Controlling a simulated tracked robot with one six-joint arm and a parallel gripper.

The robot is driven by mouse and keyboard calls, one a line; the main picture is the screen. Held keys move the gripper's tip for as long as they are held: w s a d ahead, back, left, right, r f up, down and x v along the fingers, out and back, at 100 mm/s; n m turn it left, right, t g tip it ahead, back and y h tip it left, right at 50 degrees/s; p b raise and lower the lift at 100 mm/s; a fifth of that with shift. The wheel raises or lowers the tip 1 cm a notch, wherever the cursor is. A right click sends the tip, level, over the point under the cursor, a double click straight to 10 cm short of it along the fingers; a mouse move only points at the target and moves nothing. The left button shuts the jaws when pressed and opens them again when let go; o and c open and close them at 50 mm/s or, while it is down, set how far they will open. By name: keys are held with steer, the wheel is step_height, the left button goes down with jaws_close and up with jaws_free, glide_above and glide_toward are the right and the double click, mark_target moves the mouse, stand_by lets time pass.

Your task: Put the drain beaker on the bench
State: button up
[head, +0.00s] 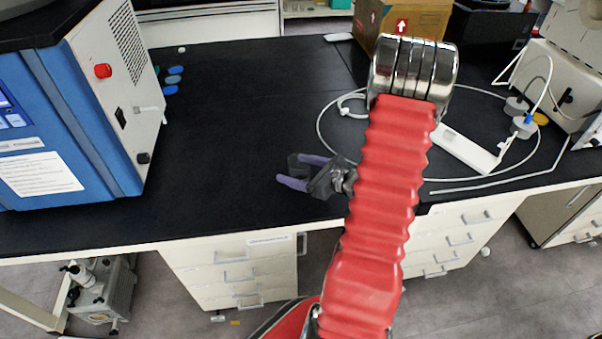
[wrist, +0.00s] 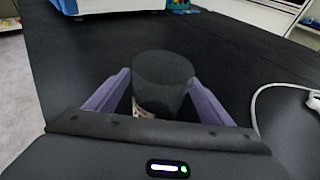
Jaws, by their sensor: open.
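My gripper (head: 302,171) is low over the black bench (head: 240,120), near its front edge, with its two purple fingers apart. In the wrist view my gripper (wrist: 160,80) has a dark, see-through cylinder between its fingers, which looks like the drain beaker (wrist: 163,80). Gaps show on both sides, so the fingers do not seem to clasp it. The beaker appears upright on the bench, but its base is hidden by the gripper body. In the head view the beaker (head: 296,164) is a small dark shape between the fingers.
The blue and white freeze dryer (head: 110,90) stands at the left, with blue-green caps (head: 173,80) beside it. A white tube (head: 322,120) loops over the bench at the right, near a white stand (head: 465,150). A cardboard box (head: 415,18) is at the back. The middle of the bench is clear.

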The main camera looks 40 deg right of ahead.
steer(key=shift+x, duration=1.3)
steer(key=shift+c, duration=0.4)
steer(key=c, duration=1.2)
steer(key=shift+r, duration=0.1)
step_height(320, 180, up, 10)
